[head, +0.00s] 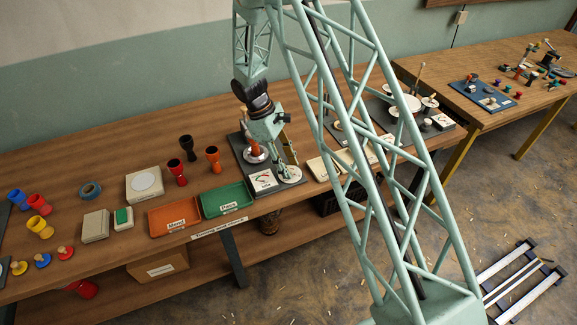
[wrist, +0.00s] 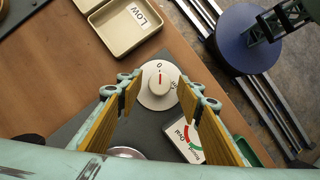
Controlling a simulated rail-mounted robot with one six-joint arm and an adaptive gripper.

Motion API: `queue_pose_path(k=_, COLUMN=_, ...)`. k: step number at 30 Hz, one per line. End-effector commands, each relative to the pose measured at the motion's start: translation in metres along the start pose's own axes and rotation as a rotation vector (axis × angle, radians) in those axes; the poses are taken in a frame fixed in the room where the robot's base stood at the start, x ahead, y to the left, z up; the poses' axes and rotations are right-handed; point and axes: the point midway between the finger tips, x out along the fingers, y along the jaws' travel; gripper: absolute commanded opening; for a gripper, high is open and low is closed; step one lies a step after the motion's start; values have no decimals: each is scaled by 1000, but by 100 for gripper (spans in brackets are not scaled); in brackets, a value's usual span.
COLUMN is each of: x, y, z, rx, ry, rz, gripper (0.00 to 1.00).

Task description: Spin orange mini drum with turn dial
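The turn dial (wrist: 158,84) is a round white disc with a raised knob, a red pointer line and a "0" mark. It sits at the front right of a dark base plate (head: 241,150); in the head view the dial (head: 291,175) is partly covered by my gripper. My gripper (wrist: 158,92) is open, its fingers on either side of the dial with space between; contact cannot be told. A red-green gauge card (head: 263,180) lies beside the dial.
Another orange goblet drum (head: 213,158), a red one (head: 177,171) and a dark one (head: 187,147) stand left. Orange (head: 174,217) and green (head: 227,200) trays lie along the front edge. Cream trays (head: 323,167), one labelled LOW, are just right of the plate.

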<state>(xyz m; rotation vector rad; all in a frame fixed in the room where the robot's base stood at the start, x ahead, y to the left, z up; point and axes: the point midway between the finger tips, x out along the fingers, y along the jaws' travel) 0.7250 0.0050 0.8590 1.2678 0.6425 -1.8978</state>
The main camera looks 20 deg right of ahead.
Motion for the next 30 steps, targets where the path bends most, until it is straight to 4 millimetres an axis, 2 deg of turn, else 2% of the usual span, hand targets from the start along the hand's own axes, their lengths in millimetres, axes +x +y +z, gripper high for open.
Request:
queue_pose_path(k=5, x=0, y=0, z=0, rx=0, ry=0, rz=0, gripper=32)
queue_pose_path(k=12, x=0, y=0, z=0, rx=0, ry=0, rz=0, gripper=10)
queue_pose_path(k=23, x=0, y=1, z=0, rx=30, ry=1, rz=-12, gripper=10)
queue_pose_path(k=30, x=0, y=2, z=0, rx=128, ry=0, rz=-53, gripper=10)
